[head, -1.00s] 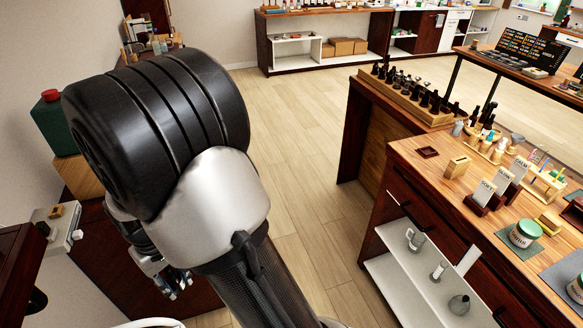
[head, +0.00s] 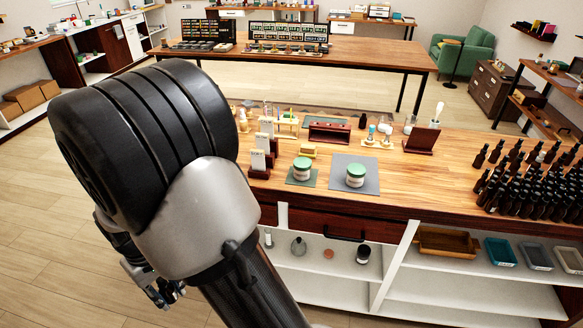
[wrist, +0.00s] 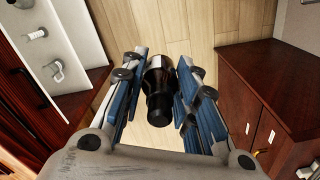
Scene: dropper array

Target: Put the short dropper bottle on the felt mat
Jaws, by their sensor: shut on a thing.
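My gripper (wrist: 158,95) is shut on a small black dropper bottle (wrist: 158,80), seen between the blue-lined fingers in the wrist view. In the head view my gripper (head: 163,293) is low at the left, partly behind my arm, above the floor and left of the counter; the bottle cannot be made out there. On the counter (head: 440,150), a grey mat (head: 369,186) lies under a white jar with a green lid (head: 355,174). A smaller dark green mat (head: 293,181) lies under a similar jar (head: 302,168). I cannot tell which mat is felt.
Many dark bottles (head: 520,185) crowd the counter's right end. Card holders (head: 259,160) stand at its left end. Bare wood shows right of the grey mat. Open shelves (head: 460,297) below hold trays and glassware.

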